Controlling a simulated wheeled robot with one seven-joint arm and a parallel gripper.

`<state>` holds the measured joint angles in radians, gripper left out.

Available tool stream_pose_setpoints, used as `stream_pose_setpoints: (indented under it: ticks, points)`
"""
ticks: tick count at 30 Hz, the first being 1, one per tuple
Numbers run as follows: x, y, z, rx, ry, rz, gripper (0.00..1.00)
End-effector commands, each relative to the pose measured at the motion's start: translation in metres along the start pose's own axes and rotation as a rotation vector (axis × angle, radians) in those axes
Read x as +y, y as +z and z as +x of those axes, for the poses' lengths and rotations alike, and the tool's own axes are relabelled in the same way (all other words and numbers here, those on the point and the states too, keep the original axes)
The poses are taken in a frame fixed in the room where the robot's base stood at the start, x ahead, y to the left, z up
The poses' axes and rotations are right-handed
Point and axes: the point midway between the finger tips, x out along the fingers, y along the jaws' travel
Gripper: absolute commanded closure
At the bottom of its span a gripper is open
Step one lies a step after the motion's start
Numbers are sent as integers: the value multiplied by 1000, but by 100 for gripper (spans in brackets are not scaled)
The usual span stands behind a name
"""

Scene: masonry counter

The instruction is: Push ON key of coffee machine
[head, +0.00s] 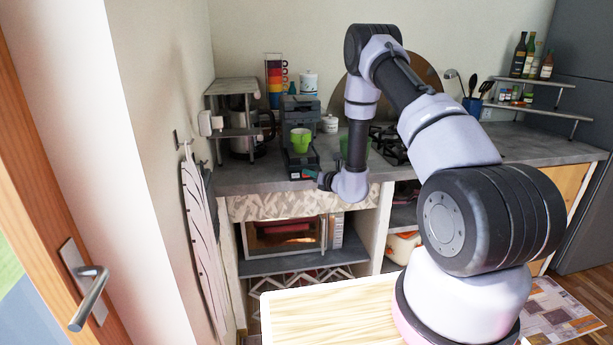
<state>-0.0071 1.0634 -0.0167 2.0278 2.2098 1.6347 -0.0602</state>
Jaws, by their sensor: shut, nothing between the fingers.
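The coffee machine (301,108) is a dark grey unit standing on the counter in the head view. A green cup (301,141) stands on its lower front part. My gripper (311,174) is small in the view and shut, with nothing visible in it. It is at the low front of the coffee machine, by the counter's front edge. I cannot tell whether its fingertips touch the machine. The ON key is too small to make out from here.
A small shelf with a kettle (240,143) stands left of the machine. A rack of coloured cups (276,75) and white jars (308,83) are behind it. A stove (391,150) lies to the right on the grey counter (236,178). An oven (285,238) sits below.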

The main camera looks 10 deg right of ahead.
Motion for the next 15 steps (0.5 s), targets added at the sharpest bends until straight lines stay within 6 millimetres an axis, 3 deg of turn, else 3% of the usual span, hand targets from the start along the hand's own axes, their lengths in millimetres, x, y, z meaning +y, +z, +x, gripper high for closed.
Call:
stream_pose_setpoints:
  ticks: [15]
  points:
    - [-3, -2, 4, 0, 0, 0, 100]
